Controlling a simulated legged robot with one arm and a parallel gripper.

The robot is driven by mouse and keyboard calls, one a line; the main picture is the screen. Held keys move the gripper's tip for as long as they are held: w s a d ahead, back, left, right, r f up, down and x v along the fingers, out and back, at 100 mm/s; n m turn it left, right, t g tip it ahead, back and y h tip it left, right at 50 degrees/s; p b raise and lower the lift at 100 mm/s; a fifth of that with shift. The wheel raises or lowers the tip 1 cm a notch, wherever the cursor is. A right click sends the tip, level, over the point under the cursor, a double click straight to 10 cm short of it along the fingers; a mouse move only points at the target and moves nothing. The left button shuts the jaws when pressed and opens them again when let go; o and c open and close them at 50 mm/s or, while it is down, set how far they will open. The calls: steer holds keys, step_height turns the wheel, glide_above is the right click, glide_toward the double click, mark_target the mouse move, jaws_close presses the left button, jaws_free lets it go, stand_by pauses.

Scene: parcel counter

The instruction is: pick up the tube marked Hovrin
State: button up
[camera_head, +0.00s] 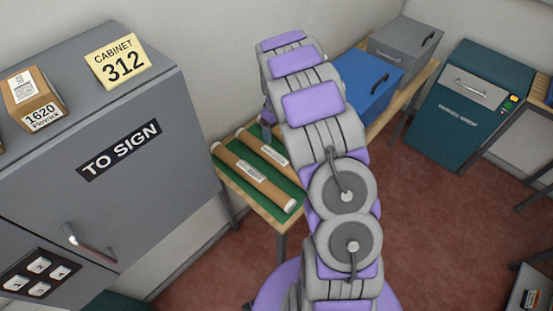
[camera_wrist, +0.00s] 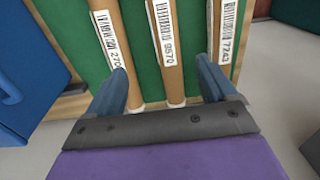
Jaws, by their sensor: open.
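Three brown cardboard tubes lie side by side on a green mat in the wrist view: a left tube (camera_wrist: 109,30), a middle tube (camera_wrist: 165,30) and a right tube (camera_wrist: 225,30). Each has a white barcode label; the middle ends in 9570 and the right in 7243, while the left's number is partly cut off. No name, Hovrin included, can be read. My gripper (camera_wrist: 160,66) is open and empty, its fingers on either side of the middle tube's line. In the head view two tubes show, a front one (camera_head: 245,178) and one behind (camera_head: 258,148); my arm hides more.
The tubes' green-topped table (camera_head: 232,182) stands beside a grey cabinet (camera_head: 140,190) marked TO SIGN. A blue box (camera_head: 372,85) and a grey box (camera_head: 400,45) stand behind on the wooden bench. A teal unit (camera_head: 465,120) is at right.

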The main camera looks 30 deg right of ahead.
mark_target(274, 155)
steer(key=f, duration=0.3)
steer(key=a+f+b, duration=0.1)
steer(key=f, duration=0.5)
steer(key=shift+a+f, duration=0.25)
steer(key=shift+a, duration=0.1)
steer(key=shift+d+f, duration=0.4)
steer(key=shift+d, duration=0.05)
steer(key=shift+s+d+f+b, duration=0.1)
steer(key=shift+f+b, duration=0.35)
steer(key=shift+f, duration=0.15)
steer(key=f, duration=0.2)
steer(key=a+f+b, duration=0.1)
steer(key=f, duration=0.1)
steer(key=shift+s+d+r, duration=0.1)
steer(key=shift+d, duration=0.05)
steer(key=shift+c, duration=0.5)
steer(key=shift+d, duration=0.2)
steer(key=c, duration=0.3)
steer(key=shift+a, duration=0.25)
steer(key=c, duration=0.6)
steer(key=shift+c, duration=1.4)
